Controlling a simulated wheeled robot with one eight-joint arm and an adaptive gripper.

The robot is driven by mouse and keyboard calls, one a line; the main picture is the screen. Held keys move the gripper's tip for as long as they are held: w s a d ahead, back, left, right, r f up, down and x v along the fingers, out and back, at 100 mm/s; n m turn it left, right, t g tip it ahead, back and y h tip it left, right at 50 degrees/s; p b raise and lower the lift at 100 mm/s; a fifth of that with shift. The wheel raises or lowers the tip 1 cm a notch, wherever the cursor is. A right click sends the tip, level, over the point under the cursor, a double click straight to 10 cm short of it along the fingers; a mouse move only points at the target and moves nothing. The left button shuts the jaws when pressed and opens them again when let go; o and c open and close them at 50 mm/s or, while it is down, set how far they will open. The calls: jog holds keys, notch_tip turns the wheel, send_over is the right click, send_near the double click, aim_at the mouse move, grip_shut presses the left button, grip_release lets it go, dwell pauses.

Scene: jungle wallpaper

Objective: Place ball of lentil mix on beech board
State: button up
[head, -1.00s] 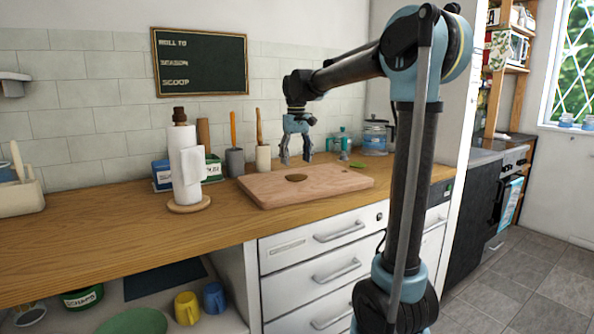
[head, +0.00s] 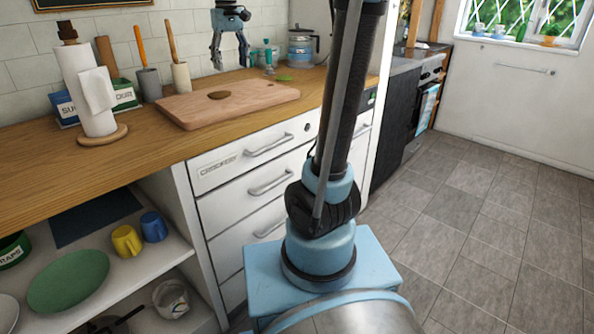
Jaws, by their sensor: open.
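The beech board (head: 256,104) lies flat on the wooden counter, near its front edge.
A paper towel roll (head: 93,100) on a stand, tool holders (head: 149,84) and labelled boxes stand left of the board. A glass jar (head: 300,48) stands behind right. An open shelf below holds a green plate (head: 68,281) and mugs (head: 126,241). The left counter is clear.

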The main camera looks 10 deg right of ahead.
jog(key=s+d+f+m, duration=0.1)
jog(key=s+d+f, duration=0.4)
jog(key=s+f, duration=0.4)
jog(key=s+d+f+m+t, duration=0.1)
jog(key=s+d+f+m, duration=0.1)
jog(key=s+d+f, duration=0.4)
jog(key=s+d+f+m, duration=0.1)
jog(key=s+d+f, duration=0.4)
jog(key=s+f, duration=0.7)
notch_tip(320, 180, down, 2)
jog(key=shift+s+d+f+m+t, duration=0.2)
jog(key=shift+s+d+m+t, duration=0.05)
jog(key=shift+d+m+t, duration=0.15)
jog(key=shift+w+f, duration=0.2)
jog(key=shift+w, duration=0.2)
